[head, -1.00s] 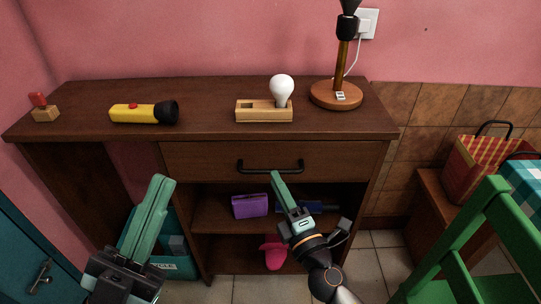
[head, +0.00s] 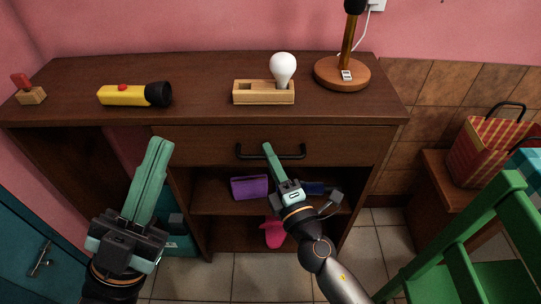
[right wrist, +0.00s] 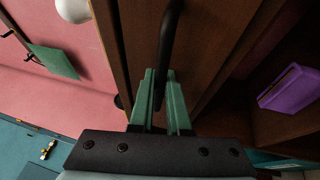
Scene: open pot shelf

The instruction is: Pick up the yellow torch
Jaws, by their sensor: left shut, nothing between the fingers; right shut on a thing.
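The yellow torch (head: 122,95) lies on its side on top of the wooden desk (head: 215,120), left of the middle. Its black head points right and a red button shows on top. My left gripper (head: 158,146) is shut and empty, below and in front of the desk edge, apart from the torch. My right gripper (head: 267,150) is at the drawer's black handle (head: 290,156). In the right wrist view the handle (right wrist: 170,45) passes between its fingers (right wrist: 164,85), which are shut on it. The drawer (head: 345,145) looks closed.
On the desk top stand a wooden holder (head: 250,98) with a white bulb (head: 283,68), a lamp (head: 343,75) and a small red-handled block (head: 30,94). A purple box (head: 250,187) sits on the shelf. A green chair (head: 470,245) stands at right.

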